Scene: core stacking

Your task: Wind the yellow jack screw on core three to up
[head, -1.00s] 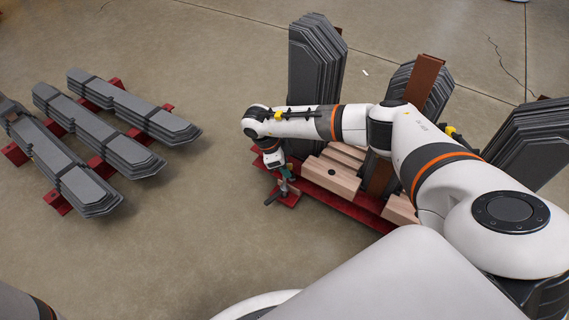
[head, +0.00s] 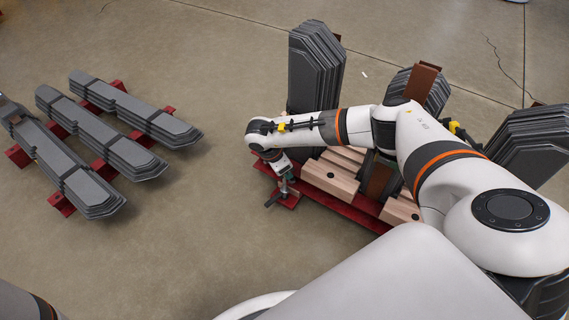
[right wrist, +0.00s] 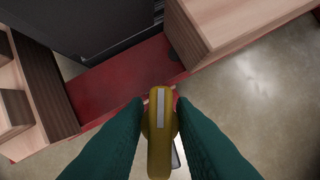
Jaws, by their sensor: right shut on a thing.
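My right gripper (head: 286,178) reaches down at the left end of the red base (head: 347,207). In the right wrist view its green fingers (right wrist: 160,130) are shut on a yellow jack screw part (right wrist: 159,112) with a pale strip along its top. A grey metal piece shows partly below it. In the head view this yellow part is hard to make out. Upright stacks of grey plates, the left core (head: 314,65), the middle core (head: 408,88) and the right core (head: 540,138), rise behind the base. My arm hides parts of them. My left gripper is not in view.
Light wooden blocks (head: 330,178) rest on the red base, with brown uprights (head: 421,85) near the middle core. Several grey plate stacks (head: 95,145) lie on red supports (head: 62,204) at the left. The floor between them and the base is clear.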

